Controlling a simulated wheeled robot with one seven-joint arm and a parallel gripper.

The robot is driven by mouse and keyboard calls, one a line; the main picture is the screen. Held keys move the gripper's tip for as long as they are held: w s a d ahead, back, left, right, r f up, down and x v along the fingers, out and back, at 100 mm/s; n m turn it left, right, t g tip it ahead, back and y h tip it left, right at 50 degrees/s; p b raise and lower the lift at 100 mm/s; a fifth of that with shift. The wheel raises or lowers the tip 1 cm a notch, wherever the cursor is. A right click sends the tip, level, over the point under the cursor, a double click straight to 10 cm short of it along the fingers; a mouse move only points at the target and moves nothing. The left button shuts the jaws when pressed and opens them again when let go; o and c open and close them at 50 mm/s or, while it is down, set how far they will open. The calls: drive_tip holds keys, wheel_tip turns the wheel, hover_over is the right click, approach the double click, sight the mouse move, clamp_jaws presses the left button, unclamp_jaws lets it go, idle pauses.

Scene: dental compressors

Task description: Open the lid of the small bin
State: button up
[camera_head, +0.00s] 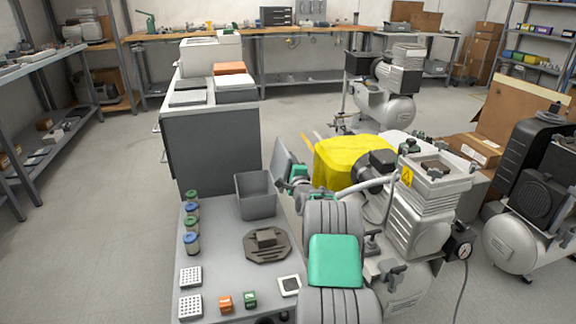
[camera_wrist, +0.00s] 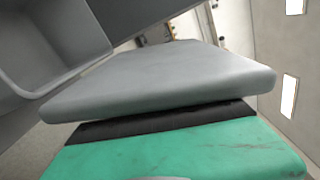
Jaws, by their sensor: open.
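The small bin (camera_head: 256,196) is a grey open-topped box on the grey bench top, and I can see into it. Its inside also shows at the upper left of the wrist view (camera_wrist: 55,40). A flat grey panel, which looks like its lid (camera_head: 283,163), stands raised and tilted at the bin's right side. A grey slab, apparently the same lid (camera_wrist: 160,80), fills the middle of the wrist view. My gripper (camera_head: 298,174) is open, close to the panel on its right side. The fingertips are mostly hidden, and I cannot tell whether they touch it.
Several small jars (camera_head: 192,222) line the bench's left edge. A dark round part (camera_head: 267,245) lies in front of the bin. A grey cabinet (camera_head: 211,150) stands behind it. A yellow cover (camera_head: 342,160) and a compressor (camera_head: 418,215) crowd the right side.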

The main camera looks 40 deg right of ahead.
sight(284, 164)
drive_tip(key=p+v, duration=0.2)
drive_tip(key=v, duration=0.5)
drive_tip(key=shift+s+a, duration=0.15)
drive_tip(key=shift+s, duration=0.25)
drive_tip(key=shift+s, duration=0.1)
